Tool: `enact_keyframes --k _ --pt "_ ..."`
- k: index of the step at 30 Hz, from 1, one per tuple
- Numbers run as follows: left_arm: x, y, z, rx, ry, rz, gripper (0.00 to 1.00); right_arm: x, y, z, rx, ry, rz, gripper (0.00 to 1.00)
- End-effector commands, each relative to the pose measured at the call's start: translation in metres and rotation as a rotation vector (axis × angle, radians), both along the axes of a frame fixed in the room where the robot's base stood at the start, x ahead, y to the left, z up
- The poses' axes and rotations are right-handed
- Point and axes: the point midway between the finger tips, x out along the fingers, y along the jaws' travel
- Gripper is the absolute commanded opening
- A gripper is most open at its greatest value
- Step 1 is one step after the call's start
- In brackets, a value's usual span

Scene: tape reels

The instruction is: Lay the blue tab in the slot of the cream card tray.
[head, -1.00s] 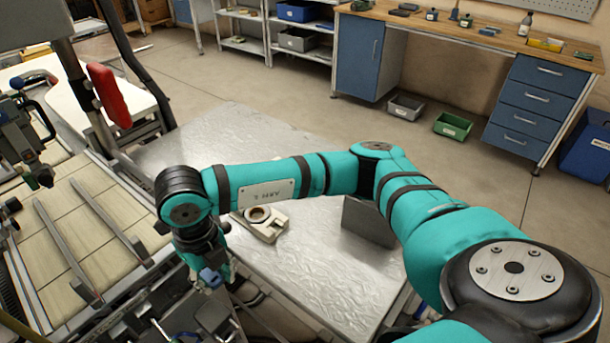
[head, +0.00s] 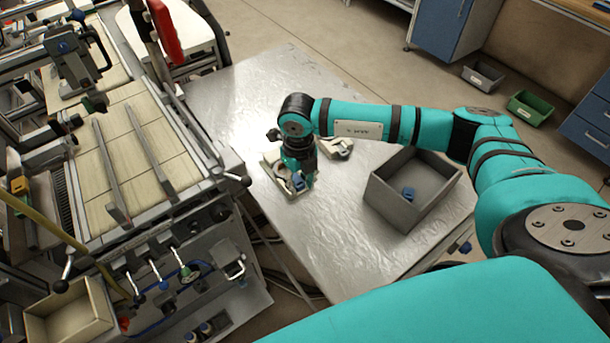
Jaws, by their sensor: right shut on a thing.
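The cream card tray (head: 279,171) lies on the metal-topped table, partly hidden by my right arm. My right gripper (head: 300,181) points down over its right part. It is shut on a small blue piece, the blue tab (head: 298,184), seen low between the fingers. The tab is at or just above the tray; I cannot tell whether it touches, and the slot is hidden or too small to make out. My left gripper is not in view.
A cream holder (head: 336,148) lies just behind the gripper. The metal table (head: 330,240) is clear in front. A machine with rails (head: 150,160) borders the left.

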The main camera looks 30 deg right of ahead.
Motion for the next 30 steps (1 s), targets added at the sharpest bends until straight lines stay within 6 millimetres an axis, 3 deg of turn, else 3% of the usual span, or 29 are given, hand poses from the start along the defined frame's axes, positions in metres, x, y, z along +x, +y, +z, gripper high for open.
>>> enact_keyframes --k 8,15,30 --pt "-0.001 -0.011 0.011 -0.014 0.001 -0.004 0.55 0.016 -0.024 -0.001 -0.002 0.0 -0.002 0.17" --pt "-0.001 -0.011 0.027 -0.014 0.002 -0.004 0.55 0.015 -0.021 -0.034 0.002 0.0 0.001 0.17" --pt "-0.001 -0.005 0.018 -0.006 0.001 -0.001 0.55 0.015 -0.022 -0.046 0.001 -0.001 0.001 0.17"
